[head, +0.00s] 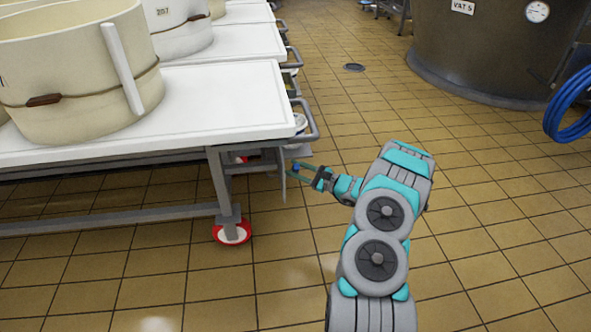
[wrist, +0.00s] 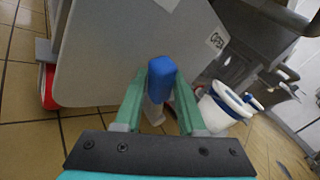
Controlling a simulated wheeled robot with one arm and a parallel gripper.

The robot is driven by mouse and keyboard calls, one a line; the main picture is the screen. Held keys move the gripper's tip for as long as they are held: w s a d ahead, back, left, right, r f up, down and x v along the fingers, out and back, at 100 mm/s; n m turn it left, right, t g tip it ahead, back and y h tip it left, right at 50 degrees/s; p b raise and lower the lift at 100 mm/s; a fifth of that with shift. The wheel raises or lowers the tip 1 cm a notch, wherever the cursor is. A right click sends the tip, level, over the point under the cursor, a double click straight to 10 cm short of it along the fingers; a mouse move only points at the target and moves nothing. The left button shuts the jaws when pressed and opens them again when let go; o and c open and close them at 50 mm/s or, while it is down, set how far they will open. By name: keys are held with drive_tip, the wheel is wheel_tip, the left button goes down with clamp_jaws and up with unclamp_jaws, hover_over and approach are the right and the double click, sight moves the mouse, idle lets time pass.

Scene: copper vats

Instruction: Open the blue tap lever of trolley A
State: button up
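The blue tap lever (wrist: 161,70) stands in front of a pale grey panel in the wrist view, with a white part below it. My gripper (wrist: 163,80) has its two green fingers apart, one on each side of the lever. I cannot tell whether either finger touches it. In the head view my gripper (head: 297,168) reaches left to the near corner of the trolley (head: 225,100), just below the tabletop; the lever there is tiny. A label reading OPEN (wrist: 217,41) is on the panel, right of the lever. No letter A is readable on the trolley.
A cream tub (head: 75,75) stands on the trolley. A red-and-white caster (head: 231,233) is under its corner, and a grey handle (head: 306,122) sticks out at its end. More trolleys stand behind. A vat (head: 480,50) and blue hose (head: 570,110) are at right; the tiled floor between is clear.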

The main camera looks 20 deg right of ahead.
clamp_jaws()
idle(0.3)
idle(1.2)
